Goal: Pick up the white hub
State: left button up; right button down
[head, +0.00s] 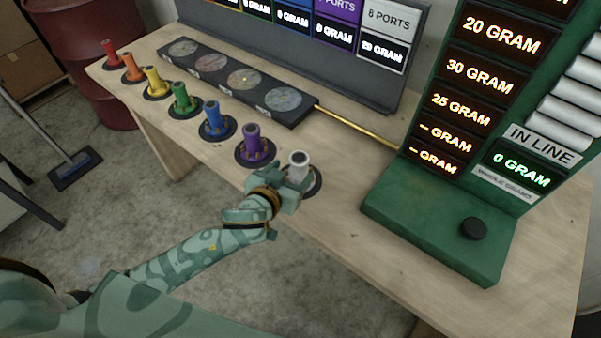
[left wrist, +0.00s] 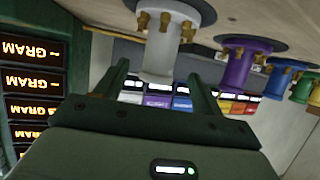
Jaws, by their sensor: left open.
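The white hub (head: 299,160) stands upright on a dark round base at the near edge of the wooden table (head: 345,215), last in a row of coloured hubs. My left gripper (head: 292,178) is at the hub, its fingers open. In the left wrist view, which is upside down, the white hub (left wrist: 160,50) shows between the two green fingers of my left gripper (left wrist: 160,85). I cannot tell whether either finger touches it. The gripper hides part of the hub's lower body in the head view. My right gripper is not in view.
The purple hub (head: 254,143) stands close to the left of the white one; blue (head: 214,118), green, yellow, orange and red hubs continue leftward. A dark plate with discs (head: 243,78) lies behind them. A green display stand (head: 440,225) is at the right. Bare tabletop lies between.

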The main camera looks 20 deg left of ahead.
aim_at(302, 159)
pick_arm(q)
jog(key=shift+x, duration=0.8)
jog(key=b+x, duration=0.2)
jog(key=x, duration=0.3)
jog(key=shift+w+d+r, duration=0.1)
jog(key=shift+w+r, duration=0.05)
jog(key=shift+r, duration=0.1)
jog(key=c, duration=1.4)
jog(key=shift+r, duration=0.1)
grip_shut()
